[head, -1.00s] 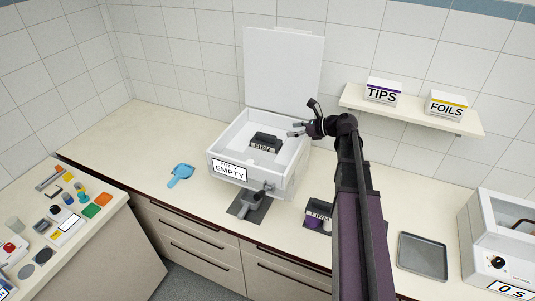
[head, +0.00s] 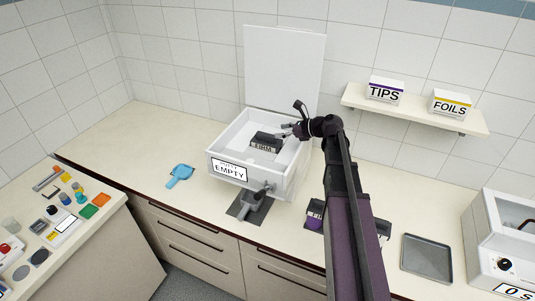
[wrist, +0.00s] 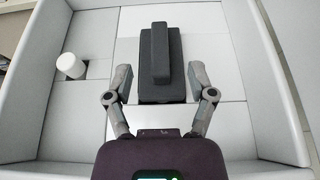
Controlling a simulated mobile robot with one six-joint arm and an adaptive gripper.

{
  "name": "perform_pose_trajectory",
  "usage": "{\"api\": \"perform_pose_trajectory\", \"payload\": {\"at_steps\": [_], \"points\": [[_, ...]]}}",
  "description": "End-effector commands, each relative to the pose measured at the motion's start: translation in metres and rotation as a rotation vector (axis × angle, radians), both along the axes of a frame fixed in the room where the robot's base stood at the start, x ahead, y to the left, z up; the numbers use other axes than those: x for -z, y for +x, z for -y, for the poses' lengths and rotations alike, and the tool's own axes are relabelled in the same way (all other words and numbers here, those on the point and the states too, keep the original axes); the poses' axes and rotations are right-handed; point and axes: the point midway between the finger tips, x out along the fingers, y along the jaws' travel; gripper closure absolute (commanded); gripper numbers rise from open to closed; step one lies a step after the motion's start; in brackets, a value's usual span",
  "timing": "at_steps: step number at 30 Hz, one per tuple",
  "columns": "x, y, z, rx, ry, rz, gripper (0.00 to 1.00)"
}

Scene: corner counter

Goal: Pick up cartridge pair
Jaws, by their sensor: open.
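The dark cartridge pair (head: 265,143) sits inside the open white box (head: 222,160) marked EMPTY, with lettering on its front side. In the wrist view the cartridge pair (wrist: 161,90) is a dark block with a raised bar along its top, lying on the pale box floor. My gripper (head: 284,131) is over the right part of the box. In the wrist view my gripper (wrist: 162,88) is open, with one finger on each side of the block's near end. Gaps show between the fingers and the block, and nothing is held.
The box's lid (head: 283,70) stands raised behind it. A white cylinder (wrist: 70,66) stands inside the box to the left. A blue scoop (head: 180,175) lies left of the box, and a grey tray (head: 427,258) lies to the right. A shelf (head: 415,108) hangs on the wall.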

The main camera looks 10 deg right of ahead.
Motion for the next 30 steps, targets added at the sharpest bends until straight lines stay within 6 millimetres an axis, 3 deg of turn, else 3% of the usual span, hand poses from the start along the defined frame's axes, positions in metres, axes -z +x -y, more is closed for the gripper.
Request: {"api": "perform_pose_trajectory", "payload": {"at_steps": [7, 23, 30], "points": [[0.012, 0.016, -0.021, 0.0, 0.0, 0.0, 0.29], [0.014, 0.019, -0.026, 0.001, 0.0, 0.0, 0.29], [0.026, 0.031, -0.042, 0.001, 0.0, 0.0, 0.29]]}}
